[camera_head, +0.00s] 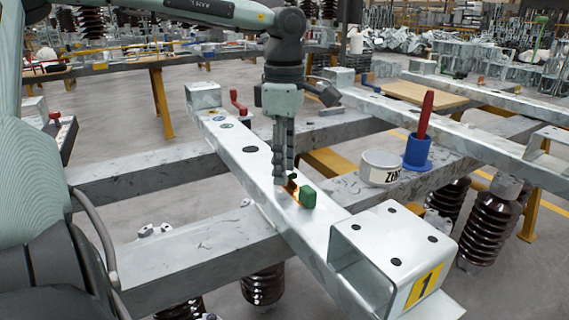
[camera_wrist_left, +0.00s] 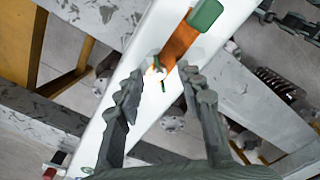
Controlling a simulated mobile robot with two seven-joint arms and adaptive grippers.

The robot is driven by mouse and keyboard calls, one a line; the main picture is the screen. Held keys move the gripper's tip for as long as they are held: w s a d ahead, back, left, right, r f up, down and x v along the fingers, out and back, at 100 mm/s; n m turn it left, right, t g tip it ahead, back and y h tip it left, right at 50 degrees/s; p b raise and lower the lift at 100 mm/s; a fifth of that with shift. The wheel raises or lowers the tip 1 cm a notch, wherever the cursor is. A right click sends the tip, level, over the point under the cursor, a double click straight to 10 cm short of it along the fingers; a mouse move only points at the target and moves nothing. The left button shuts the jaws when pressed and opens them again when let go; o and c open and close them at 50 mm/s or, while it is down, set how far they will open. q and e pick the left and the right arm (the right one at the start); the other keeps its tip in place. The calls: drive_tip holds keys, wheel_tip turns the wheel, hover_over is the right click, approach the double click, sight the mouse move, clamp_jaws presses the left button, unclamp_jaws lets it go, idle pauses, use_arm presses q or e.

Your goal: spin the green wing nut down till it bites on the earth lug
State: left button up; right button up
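The copper earth lug (camera_wrist_left: 180,45) lies on the white beam in the left wrist view, with a green block (camera_wrist_left: 206,15) at its outer end. In the head view the lug (camera_head: 291,188) glows orange beside the green block (camera_head: 307,196). A small dark green piece, apparently the wing nut (camera_head: 293,178), shows at my left fingertips; in the wrist view only thin green slivers show near the bright stud end (camera_wrist_left: 156,71). My left gripper (camera_head: 284,180) points down at it. Its fingers (camera_wrist_left: 172,70) are apart on either side; contact cannot be told. My right gripper is out of view.
The white beam (camera_head: 252,168) crosses grey rails and ends in a box bracket (camera_head: 397,240) with a yellow label. A white tin (camera_head: 380,168) and a blue holder (camera_head: 417,151) with a red-handled tool (camera_head: 425,115) stand to the right. A red handle (camera_head: 237,102) rises behind.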

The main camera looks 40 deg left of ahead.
use_arm(q)
wheel_tip(320, 180, up, 12)
idle(0.4)
drive_tip(key=shift+f, duration=0.1)
idle(0.3)
